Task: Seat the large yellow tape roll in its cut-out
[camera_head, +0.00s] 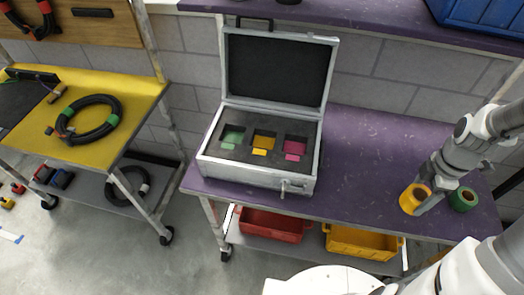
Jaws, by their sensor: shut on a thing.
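The yellow tape roll (414,198) is at the right front of the purple table. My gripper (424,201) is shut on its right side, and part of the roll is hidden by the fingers. I cannot tell whether the roll touches the table. The open silver case (258,182) stands on the left part of the table with its lid up. Its dark foam has several cut-outs in a row: one with green (233,135), a yellow one (264,140) in the middle and a magenta one (295,147). Each has a small matching label in front.
A green tape roll (463,199) sits right of my gripper. The purple table (365,160) is clear between case and rolls. A yellow-topped cart (128,140) with cable coils stands left. Red (270,225) and yellow (362,242) bins sit below the table.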

